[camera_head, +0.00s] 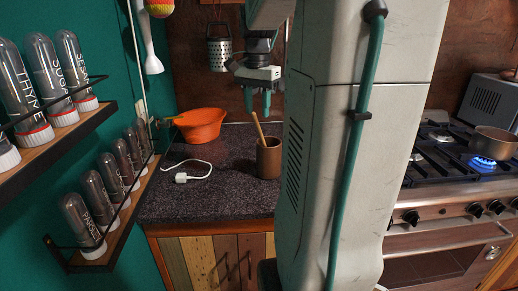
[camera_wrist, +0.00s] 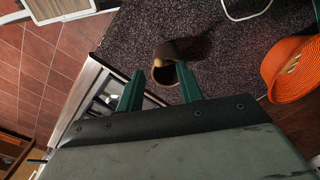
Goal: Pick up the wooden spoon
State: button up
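The wooden spoon (camera_head: 258,129) leans in a brown cup (camera_head: 268,160) on the dark speckled counter, with only its upper part showing above the rim. My gripper (camera_head: 257,106) hangs above the cup, pointing down, with its green fingers apart and nothing between them. In the wrist view my open gripper (camera_wrist: 160,70) has the cup (camera_wrist: 161,76) beyond and between its fingertips. I cannot clearly make out the spoon in that view.
An orange bowl (camera_head: 202,125) sits at the back left of the counter; it also shows in the wrist view (camera_wrist: 288,75). A white cable (camera_head: 190,167) lies in front of it. Jar shelves (camera_head: 110,215) stand at left. A stove (camera_head: 450,165) with lit burners and a pot (camera_head: 491,142) is at right.

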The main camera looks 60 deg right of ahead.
aim_at(256, 125)
notch_tip(256, 125, down, 5)
jog(key=shift+w+a+r, duration=0.1)
jog(key=shift+a, duration=0.05)
grip_shut()
jog(key=shift+r, duration=0.15)
